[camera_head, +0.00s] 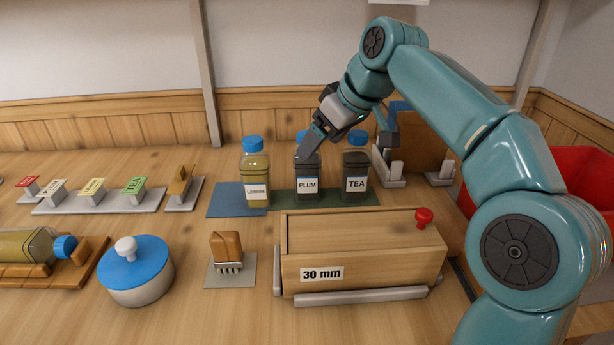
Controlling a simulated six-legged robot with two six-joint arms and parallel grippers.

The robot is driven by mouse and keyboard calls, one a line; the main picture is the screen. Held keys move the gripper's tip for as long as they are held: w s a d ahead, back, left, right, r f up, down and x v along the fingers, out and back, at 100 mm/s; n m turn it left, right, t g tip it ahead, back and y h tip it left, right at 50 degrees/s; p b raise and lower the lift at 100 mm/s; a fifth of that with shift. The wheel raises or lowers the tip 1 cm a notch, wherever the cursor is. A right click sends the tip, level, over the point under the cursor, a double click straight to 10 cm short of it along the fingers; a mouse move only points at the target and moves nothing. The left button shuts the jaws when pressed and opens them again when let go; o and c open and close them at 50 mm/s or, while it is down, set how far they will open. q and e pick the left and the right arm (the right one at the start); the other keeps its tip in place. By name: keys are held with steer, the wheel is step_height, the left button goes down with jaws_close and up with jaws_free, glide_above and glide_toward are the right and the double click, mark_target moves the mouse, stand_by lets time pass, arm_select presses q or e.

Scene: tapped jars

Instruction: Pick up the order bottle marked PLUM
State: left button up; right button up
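The PLUM bottle (307,174) stands upright on the green mat (282,202), between the LEMON bottle (256,178) and the TEA bottle (356,180). It is dark with a white PLUM label and a blue cap. My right gripper (311,143) reaches in from the right and points down at its top. The fingers overlap the cap and shoulder in the picture. I cannot tell whether they touch the bottle or how far apart they are. My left gripper is not in view.
A wooden box marked 30 mm (360,249) with a red knob stands in front of the bottles. A blue-lidded pot (137,273), a brush (226,253) and a bottle lying on a rack (32,246) are at left. Colored tags (91,189) stand behind. A red bin (585,178) is at right.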

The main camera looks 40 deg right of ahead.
mark_target(307, 167)
steer(key=b+x, duration=0.2)
steer(key=x, duration=0.3)
steer(key=shift+f, duration=0.1)
steer(key=shift+w, duration=0.1)
steer(key=c, duration=1)
